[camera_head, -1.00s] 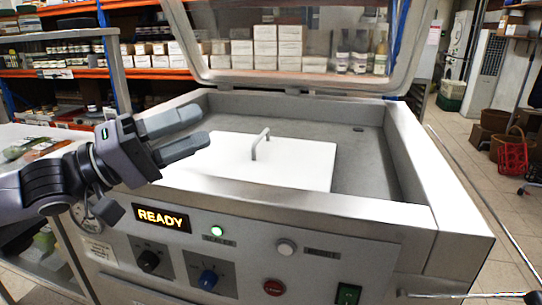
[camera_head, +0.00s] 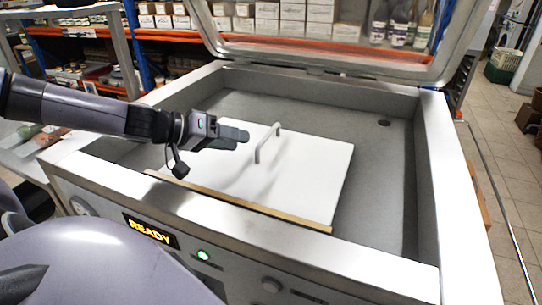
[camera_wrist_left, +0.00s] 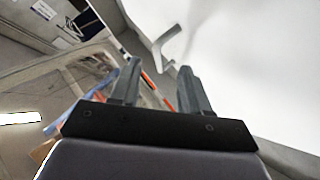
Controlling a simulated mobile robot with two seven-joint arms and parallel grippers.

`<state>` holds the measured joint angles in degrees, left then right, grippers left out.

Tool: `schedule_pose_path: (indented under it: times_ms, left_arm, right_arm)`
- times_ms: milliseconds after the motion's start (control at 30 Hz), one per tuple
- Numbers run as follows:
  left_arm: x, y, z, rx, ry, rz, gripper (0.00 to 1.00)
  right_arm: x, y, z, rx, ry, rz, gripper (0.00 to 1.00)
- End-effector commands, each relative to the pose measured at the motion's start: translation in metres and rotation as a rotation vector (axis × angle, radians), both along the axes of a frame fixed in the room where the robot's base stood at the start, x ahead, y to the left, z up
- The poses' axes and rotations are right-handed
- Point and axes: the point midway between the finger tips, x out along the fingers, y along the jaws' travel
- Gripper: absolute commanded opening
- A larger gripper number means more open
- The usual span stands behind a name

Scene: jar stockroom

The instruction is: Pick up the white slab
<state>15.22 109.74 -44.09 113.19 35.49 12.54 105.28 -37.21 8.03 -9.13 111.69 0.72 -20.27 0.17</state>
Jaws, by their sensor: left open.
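The white slab (camera_head: 310,170) lies flat inside the grey chamber of the machine, with an upright handle (camera_head: 268,143) on its top. My left gripper (camera_head: 243,136) is above the slab's left part, just left of the handle and apart from it. In the left wrist view the gripper (camera_wrist_left: 158,82) is open and empty, with the slab's white face (camera_wrist_left: 240,60) at upper right and the handle (camera_wrist_left: 163,45) ahead of the fingers. The left arm hides part of the slab's left side. My right gripper is not in view.
The machine's chamber rim (camera_head: 340,250) surrounds the slab, and its clear lid (camera_head: 330,45) stands open behind. A tan strip (camera_head: 240,203) runs along the slab's front edge. Free chamber floor (camera_head: 385,190) lies right of the slab. Shelves with boxes stand behind.

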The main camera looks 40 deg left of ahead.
Motion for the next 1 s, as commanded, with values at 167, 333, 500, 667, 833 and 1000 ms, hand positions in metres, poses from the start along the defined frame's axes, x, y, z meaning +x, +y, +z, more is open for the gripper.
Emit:
schedule_pose_path:
  times_ms: [167,333,500,667,833,1000]
  left_arm:
    - [0.008,-0.004,-0.004,-0.003,-0.002,0.001,0.46]
    - [0.013,-0.007,-0.007,-0.004,0.000,0.000,0.46]
    - [0.023,-0.012,-0.014,-0.002,0.001,0.001,0.46]
    - [0.030,-0.016,-0.017,-0.004,0.002,0.000,0.46]
    - [0.037,-0.018,-0.022,-0.002,0.001,0.003,0.46]
    - [0.045,-0.021,-0.025,0.000,0.000,0.002,0.46]
  right_arm:
    - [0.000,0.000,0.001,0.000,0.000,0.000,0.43]
    - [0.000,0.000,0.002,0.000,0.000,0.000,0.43]
    - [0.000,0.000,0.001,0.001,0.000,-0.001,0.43]
    - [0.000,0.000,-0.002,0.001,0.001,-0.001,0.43]
    - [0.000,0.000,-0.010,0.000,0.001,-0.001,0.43]
    - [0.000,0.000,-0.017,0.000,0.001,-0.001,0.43]
